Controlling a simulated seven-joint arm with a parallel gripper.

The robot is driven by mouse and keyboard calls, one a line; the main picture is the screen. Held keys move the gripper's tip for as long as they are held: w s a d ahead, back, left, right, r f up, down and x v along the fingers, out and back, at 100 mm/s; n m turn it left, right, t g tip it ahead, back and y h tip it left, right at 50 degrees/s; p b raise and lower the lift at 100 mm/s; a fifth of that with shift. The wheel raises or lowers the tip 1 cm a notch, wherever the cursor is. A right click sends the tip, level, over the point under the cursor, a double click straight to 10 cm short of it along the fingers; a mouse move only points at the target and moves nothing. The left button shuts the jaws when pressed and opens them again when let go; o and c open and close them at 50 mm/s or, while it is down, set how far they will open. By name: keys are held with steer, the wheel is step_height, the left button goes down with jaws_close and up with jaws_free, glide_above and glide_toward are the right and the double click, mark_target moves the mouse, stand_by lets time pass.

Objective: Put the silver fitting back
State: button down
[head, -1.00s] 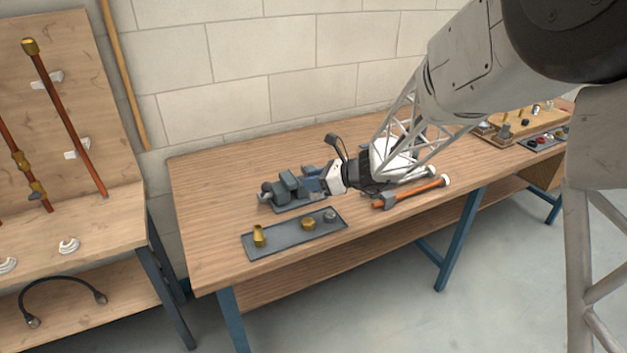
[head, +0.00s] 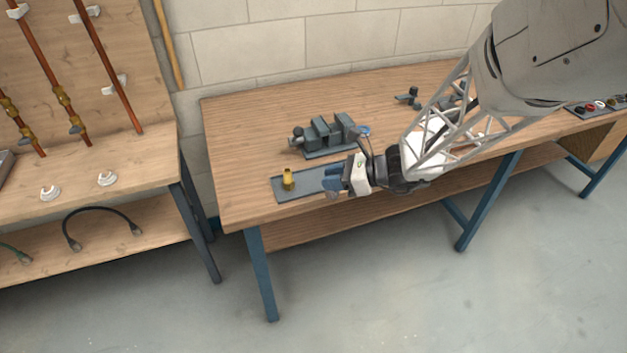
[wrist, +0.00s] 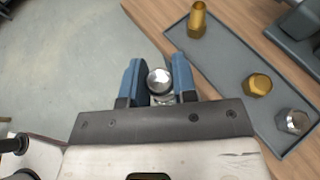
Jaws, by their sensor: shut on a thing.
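My gripper (head: 333,181) is shut on a silver fitting (wrist: 159,81), whose round shiny end shows between the blue fingers in the wrist view. The head view shows the gripper low over the front right part of the grey tray (head: 309,187), near the table's front edge. In the wrist view the tray (wrist: 226,56) lies to the right of the fingers, and the held fitting is apart from it. On the tray are a tall brass fitting (wrist: 197,18), a brass hex fitting (wrist: 257,85) and another silver piece (wrist: 295,122). The arm hides the latter two in the head view.
A grey vise (head: 329,135) stands on the wooden bench (head: 245,135) just behind the tray. A small dark valve-like part (head: 409,97) lies further back. A pipe board (head: 60,60) stands at the left. The bench's left end is clear.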

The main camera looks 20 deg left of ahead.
mark_target(329, 192)
steer(key=shift+n+g, duration=0.3)
steer(key=shift+g, duration=0.1)
steer(key=s, duration=0.2)
steer(key=s+d+f, duration=0.1)
steer(key=s, duration=0.1)
steer(key=shift+w+a, duration=0.1)
steer(key=w+a, duration=0.3)
steer(key=w, duration=0.1)
steer(key=w+a+f, duration=0.1)
steer(key=w+a, duration=0.2)
steer(key=w, duration=0.1)
steer(key=w+a, duration=0.4)
steer(key=shift+w+f, duration=0.2)
steer(key=shift+f, duration=0.05)
steer(key=shift+f, duration=0.1)
steer(key=shift+f, duration=1.65)
steer(key=shift+f, duration=0.15)
steer(key=c, duration=0.9)
jaws_free()
